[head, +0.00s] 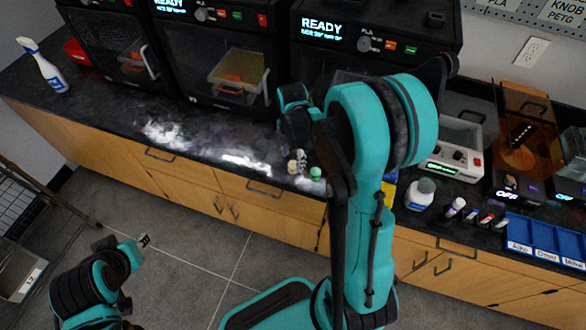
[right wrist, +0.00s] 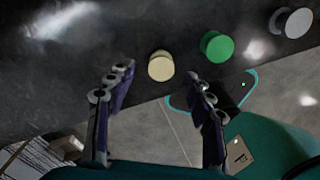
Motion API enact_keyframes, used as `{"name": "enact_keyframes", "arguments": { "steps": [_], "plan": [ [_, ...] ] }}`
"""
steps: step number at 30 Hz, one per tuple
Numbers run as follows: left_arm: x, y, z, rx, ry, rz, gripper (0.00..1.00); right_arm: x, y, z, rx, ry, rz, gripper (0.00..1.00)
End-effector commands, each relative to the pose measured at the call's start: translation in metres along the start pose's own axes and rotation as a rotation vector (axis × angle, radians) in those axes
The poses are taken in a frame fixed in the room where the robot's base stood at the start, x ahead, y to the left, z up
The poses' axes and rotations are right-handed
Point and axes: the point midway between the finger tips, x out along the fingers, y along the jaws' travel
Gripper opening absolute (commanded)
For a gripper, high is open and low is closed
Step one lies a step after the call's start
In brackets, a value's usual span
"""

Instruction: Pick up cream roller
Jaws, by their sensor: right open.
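The cream roller (right wrist: 161,66) is a short round knob-like piece near the counter's front edge in the right wrist view. In the head view the cream roller (head: 293,167) shows just below my right gripper (head: 298,157), partly beside its fingers. In the right wrist view my right gripper (right wrist: 158,80) is open, with one finger on each side of the cream roller's near side. No finger clearly touches it. My left gripper (head: 145,241) hangs low over the floor at the left, away from the counter; its jaws are too small to read.
A green roller (right wrist: 217,46) and a whitish roller (right wrist: 291,22) stand in a row to the right of the cream one. Printers (head: 215,50) line the counter's back. A white bottle (head: 420,194) and a blue tray (head: 545,240) are at the right.

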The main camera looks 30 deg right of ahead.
Motion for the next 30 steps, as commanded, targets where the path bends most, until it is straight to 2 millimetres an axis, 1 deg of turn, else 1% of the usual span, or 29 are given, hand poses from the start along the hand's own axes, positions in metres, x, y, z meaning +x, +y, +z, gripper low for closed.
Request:
{"name": "enact_keyframes", "arguments": {
  "steps": [1, 6, 9, 14, 17, 18, 19, 28, 30],
  "plan": [
    [0.007, 0.0, 0.005, 0.0, 0.0, 0.0, 0.29, 0.011, -0.001, 0.001, 0.001, 0.0, 0.0, 0.53],
    [0.018, 0.0, 0.013, 0.0, 0.0, 0.0, 0.29, 0.037, -0.001, 0.002, 0.001, 0.0, 0.001, 0.53],
    [0.019, 0.0, 0.013, 0.0, 0.0, 0.0, 0.29, 0.042, -0.002, 0.002, 0.001, 0.0, 0.001, 0.53],
    [0.017, 0.0, 0.012, 0.0, 0.0, 0.0, 0.29, 0.04, -0.002, 0.002, 0.001, 0.0, 0.001, 0.53],
    [0.017, 0.0, 0.012, 0.0, 0.0, 0.0, 0.29, 0.04, -0.002, 0.002, 0.001, 0.0, 0.001, 0.29],
    [0.017, 0.0, 0.012, 0.0, 0.0, 0.0, 0.29, 0.04, -0.002, 0.002, 0.001, 0.0, 0.001, 0.18],
    [0.017, 0.0, 0.012, 0.0, 0.0, 0.0, 0.29, 0.04, -0.002, 0.002, 0.001, 0.0, 0.001, 0.12],
    [0.017, 0.0, 0.013, 0.0, 0.0, 0.0, 0.29, 0.04, -0.002, 0.002, 0.001, 0.0, 0.001, 0.12],
    [0.016, 0.0, 0.012, 0.0, 0.0, 0.0, 0.29, 0.037, -0.002, 0.002, 0.001, 0.0, 0.001, 0.12]
  ]
}}
